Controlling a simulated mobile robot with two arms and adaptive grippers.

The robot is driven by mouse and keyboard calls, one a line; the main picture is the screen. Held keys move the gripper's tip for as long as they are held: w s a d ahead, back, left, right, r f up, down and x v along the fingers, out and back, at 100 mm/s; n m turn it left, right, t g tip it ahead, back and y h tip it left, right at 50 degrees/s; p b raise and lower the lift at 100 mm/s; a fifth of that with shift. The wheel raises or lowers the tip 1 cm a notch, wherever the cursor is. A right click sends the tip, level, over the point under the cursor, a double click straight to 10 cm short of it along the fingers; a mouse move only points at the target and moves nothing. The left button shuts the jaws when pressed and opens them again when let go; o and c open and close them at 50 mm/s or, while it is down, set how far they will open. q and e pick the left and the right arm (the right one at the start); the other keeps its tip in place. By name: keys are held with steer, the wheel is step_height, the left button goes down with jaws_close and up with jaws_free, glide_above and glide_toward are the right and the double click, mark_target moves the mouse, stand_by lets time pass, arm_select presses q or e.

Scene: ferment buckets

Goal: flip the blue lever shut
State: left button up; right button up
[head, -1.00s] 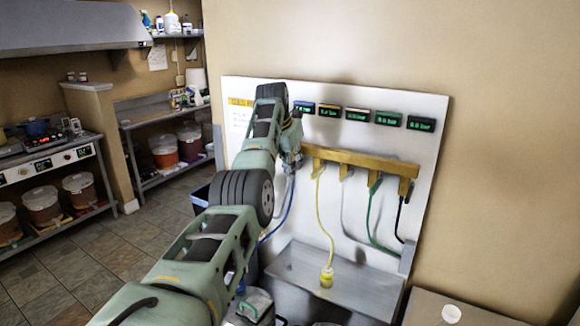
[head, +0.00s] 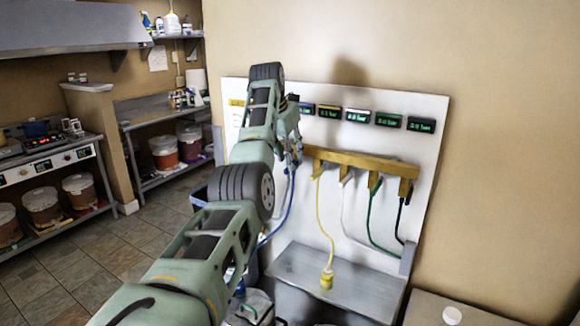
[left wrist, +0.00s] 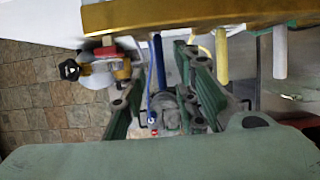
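The blue lever (left wrist: 158,62) hangs down from the yellow manifold bar (left wrist: 200,14) in the left wrist view. In the head view it is hidden by my left arm at the bar's left end. My left gripper (left wrist: 162,103) is open, with its green fingers on either side of the blue lever and gaps showing; I cannot tell if either finger touches it. In the head view the left gripper (head: 296,156) is at the left end of the bar (head: 360,162). A blue hose (head: 287,200) hangs below it. My right gripper is in neither view.
A yellow lever (left wrist: 221,52) and a cream lever (left wrist: 280,52) hang right of the blue one. Yellow, white and green hoses hang from the bar. A metal shelf (head: 345,290) juts out below, with a yellow hose end (head: 327,278) over it. Several displays (head: 358,115) line the panel.

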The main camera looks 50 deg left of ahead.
arm_select(q)
steer(key=v, duration=0.6)
steer(key=shift+r, duration=0.25)
steer(key=shift+s+f, duration=0.1)
steer(key=shift+s, duration=0.1)
